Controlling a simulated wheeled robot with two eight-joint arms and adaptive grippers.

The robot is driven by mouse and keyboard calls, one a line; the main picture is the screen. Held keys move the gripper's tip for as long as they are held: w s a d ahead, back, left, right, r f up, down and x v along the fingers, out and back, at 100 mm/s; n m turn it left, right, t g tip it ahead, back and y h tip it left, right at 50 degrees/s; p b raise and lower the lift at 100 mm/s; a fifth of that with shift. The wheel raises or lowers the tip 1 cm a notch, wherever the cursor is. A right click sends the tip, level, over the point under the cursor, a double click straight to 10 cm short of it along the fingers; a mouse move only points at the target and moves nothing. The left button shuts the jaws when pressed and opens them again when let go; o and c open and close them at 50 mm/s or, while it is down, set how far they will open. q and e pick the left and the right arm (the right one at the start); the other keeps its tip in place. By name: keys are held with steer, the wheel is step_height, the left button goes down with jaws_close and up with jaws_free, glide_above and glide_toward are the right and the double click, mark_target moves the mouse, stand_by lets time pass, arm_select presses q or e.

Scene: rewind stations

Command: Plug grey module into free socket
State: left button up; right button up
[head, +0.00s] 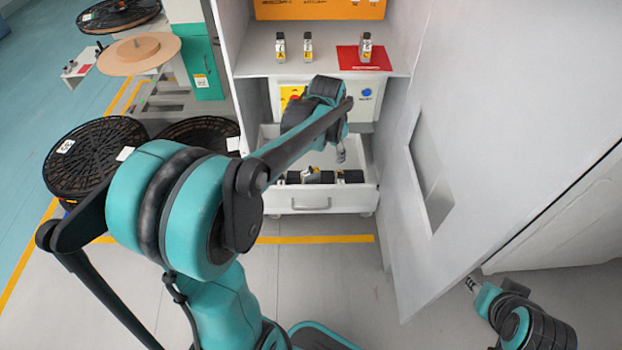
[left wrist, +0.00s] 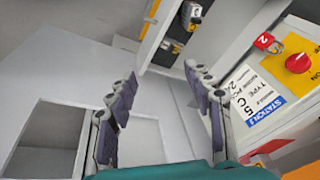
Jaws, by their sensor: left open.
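Two small grey-and-black modules with yellow labels, one on the left (head: 281,47) and one beside it (head: 308,47), stand upright on the cabinet shelf. A third similar module (head: 365,47) stands on a red mat at the right. I cannot tell which is the grey module, and no free socket is clearly visible. My left gripper (head: 341,151) is in front of the cabinet, above the open drawer. In the left wrist view its fingers (left wrist: 162,97) are spread with nothing between them; a module (left wrist: 191,16) shows beyond them. My right gripper (head: 471,285) is low at the right, apart from the modules.
The open drawer (head: 310,203) holds several dark and metallic parts, partly hidden by my arm. A panel with a red knob (left wrist: 298,63) and a station label (left wrist: 252,97) is right of the fingers. The large grey door (head: 480,130) stands open at right. Black reels (head: 95,155) stand left.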

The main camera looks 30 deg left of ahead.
arm_select(q)
steer(key=m+g, duration=0.2)
glide_toward(310, 168)
steer(key=d+r, duration=0.3)
steer(key=d, duration=0.1)
steer(key=shift+m+g+h, duration=0.3)
steer(key=shift+m+g, duration=0.3)
steer(key=shift+m, duration=0.1)
steer(key=a+f, duration=0.1)
steer(key=f, duration=0.2)
steer(key=a+f, duration=0.1)
steer(key=f, duration=0.2)
steer(key=w+a+f, duration=0.1)
steer(key=a+f, duration=0.1)
steer(key=f, duration=0.1)
steer(key=shift+w+a+f+b, duration=0.1)
steer(key=shift+b, duration=0.25)
step_height(310, 168, down, 4)
steer(key=shift+a+r+b, duration=0.1)
steer(key=shift+r+b, duration=0.15)
steer(key=shift+b, duration=0.4)
step_height(310, 168, down, 5)
steer(key=shift+r+b, duration=0.1)
steer(key=shift+b, duration=1.15)
steer(key=shift+r, duration=0.1)
jaws_close()
